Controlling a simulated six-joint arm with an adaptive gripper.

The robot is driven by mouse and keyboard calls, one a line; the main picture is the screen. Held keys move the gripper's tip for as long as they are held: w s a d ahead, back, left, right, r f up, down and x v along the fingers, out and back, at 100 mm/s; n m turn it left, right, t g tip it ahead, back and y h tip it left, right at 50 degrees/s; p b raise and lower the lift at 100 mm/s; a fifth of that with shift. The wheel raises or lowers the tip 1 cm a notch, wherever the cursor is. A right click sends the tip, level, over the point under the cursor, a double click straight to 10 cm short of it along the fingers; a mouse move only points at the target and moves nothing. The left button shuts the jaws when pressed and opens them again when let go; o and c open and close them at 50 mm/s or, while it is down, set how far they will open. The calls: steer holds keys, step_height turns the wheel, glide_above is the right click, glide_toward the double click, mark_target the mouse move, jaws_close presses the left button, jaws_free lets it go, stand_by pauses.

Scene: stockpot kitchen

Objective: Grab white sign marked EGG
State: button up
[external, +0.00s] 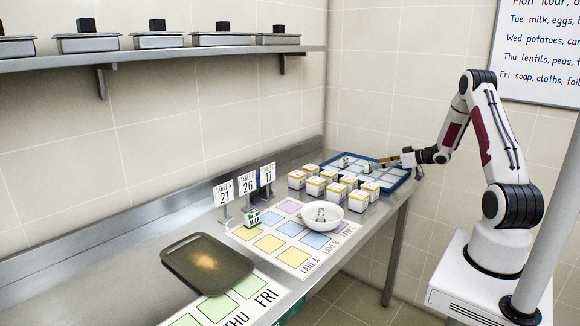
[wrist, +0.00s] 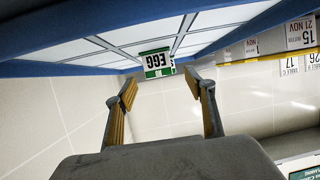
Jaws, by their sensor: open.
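The EGG sign (wrist: 157,63) is a small white block with a green band. In the wrist view it appears upside down against the white cells of the blue-framed tray (wrist: 95,48). My gripper (wrist: 160,82) is open, its two yellow-padded fingers spread, with the sign just beyond and between the fingertips. Nothing is held. In the external view my gripper (external: 383,162) reaches low over the blue tray (external: 398,181) at the back right of the counter. A small green-and-white sign (external: 368,167) stands by the fingertips there; its text is too small to read.
Another small sign (external: 345,161) stands in the tray. White boxes (external: 330,175) crowd its left side. A white bowl (external: 336,221) holding a small piece, a MILK sign (external: 252,218), table-number stands (external: 247,185) and a brown tray (external: 190,272) are farther left.

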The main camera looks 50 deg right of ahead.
mark_target(370, 163)
steer(key=shift+w+f, duration=0.1)
steer(key=shift+w, duration=0.25)
steer(key=shift+w, duration=0.1)
steer(key=shift+x, duration=2.5)
steer(key=shift+w+d, duration=0.1)
steer(key=shift+d, duration=0.05)
steer(key=c, duration=1.2)
